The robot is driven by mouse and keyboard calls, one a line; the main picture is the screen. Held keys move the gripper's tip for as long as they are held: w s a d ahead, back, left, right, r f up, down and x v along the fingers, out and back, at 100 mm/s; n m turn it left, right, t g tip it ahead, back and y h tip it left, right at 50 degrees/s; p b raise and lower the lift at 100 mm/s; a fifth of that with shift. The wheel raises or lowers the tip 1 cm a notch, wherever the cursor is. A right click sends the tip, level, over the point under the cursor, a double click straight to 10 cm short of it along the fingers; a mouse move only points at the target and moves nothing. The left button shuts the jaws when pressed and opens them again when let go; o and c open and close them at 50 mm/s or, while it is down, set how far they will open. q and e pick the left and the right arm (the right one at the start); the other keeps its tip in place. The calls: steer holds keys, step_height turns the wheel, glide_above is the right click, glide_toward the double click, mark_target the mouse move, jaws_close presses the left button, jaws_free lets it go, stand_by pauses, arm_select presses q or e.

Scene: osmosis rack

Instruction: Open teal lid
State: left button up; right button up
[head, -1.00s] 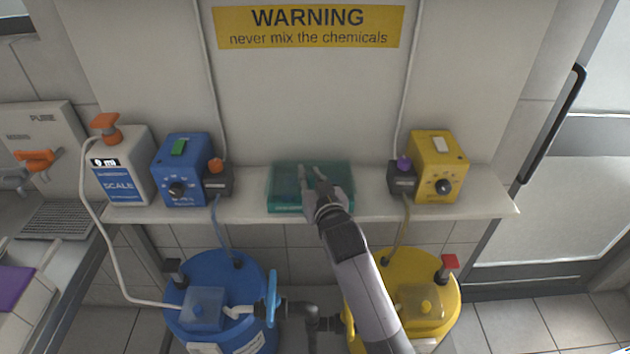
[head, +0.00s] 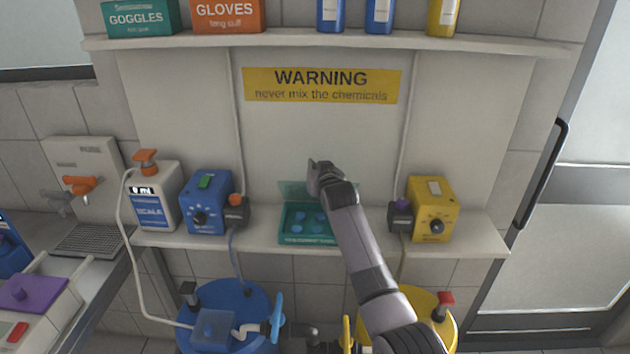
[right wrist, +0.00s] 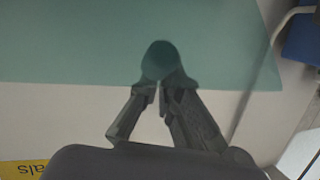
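The teal box (head: 306,241) stands on the shelf, with several round blue pieces inside. Its translucent teal lid (head: 292,190) is raised and stands up at the back of the box. My right gripper (head: 318,166) is at the upper edge of the lid and partly hides it. In the right wrist view the lid (right wrist: 70,45) spans the top of the picture. There the fingers of my right gripper (right wrist: 160,80) come together at a round dark-teal knob (right wrist: 160,57) and look closed on it. My left gripper is not in view.
A blue device (head: 206,205) stands left of the box and a yellow device (head: 432,210) right of it. Cables run up the wall panel beside them. An upper shelf (head: 330,41) holds boxes and bottles. Blue and yellow barrels stand below.

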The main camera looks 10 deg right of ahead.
steer(key=o, duration=0.4)
steer(key=shift+s+d+f, duration=0.3)
steer(key=shift+d+f, duration=0.3)
steer(key=shift+d, duration=0.1)
steer(key=o, duration=0.3)
steer(key=shift+w+f, duration=0.1)
steer(key=shift+w, duration=0.05)
steer(key=shift+o, duration=0.2)
steer(key=shift+s+a, duration=0.15)
steer(key=shift+s, duration=0.15)
steer(key=v, duration=1.1)
steer(key=shift+r, duration=0.25)
steer(key=shift+s, duration=0.1)
